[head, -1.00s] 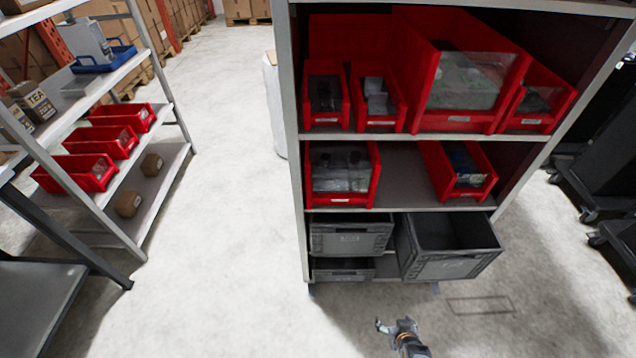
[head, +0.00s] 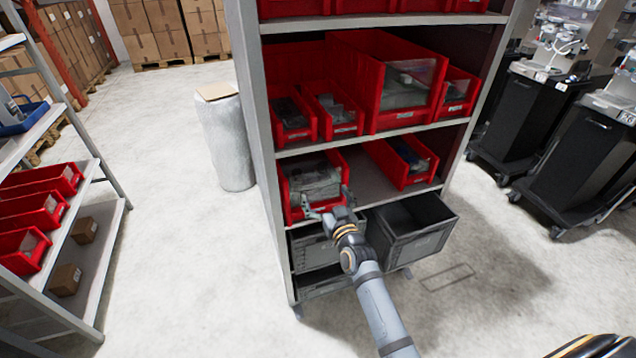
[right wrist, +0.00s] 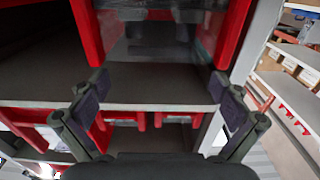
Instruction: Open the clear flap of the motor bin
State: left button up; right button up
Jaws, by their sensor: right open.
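A red bin (head: 290,176) with grey parts behind a clear front flap (head: 318,181) stands at the left of the shelf's middle level. I cannot read its label, so the pictures do not confirm that it holds motors. The flap looks closed over the front. My right gripper (head: 326,202) is open and empty just in front of this bin's lower edge. In the right wrist view the bin's red walls (right wrist: 235,32) and clear flap (right wrist: 160,45) show beyond the spread fingers. I cannot tell whether a finger touches it. My left gripper is not in view.
Another red bin (head: 404,162) stands to the right on the same level, with bare shelf between. More red bins (head: 405,95) fill the level above. Below, a grey crate (head: 412,243) sticks out of the rack. A wrapped drum (head: 229,140) stands left of the rack on open floor.

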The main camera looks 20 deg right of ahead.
aim_at(317, 180)
jog(key=w, duration=0.4)
jog(key=shift+w+f, duration=0.1)
jog(key=shift+w, duration=0.3)
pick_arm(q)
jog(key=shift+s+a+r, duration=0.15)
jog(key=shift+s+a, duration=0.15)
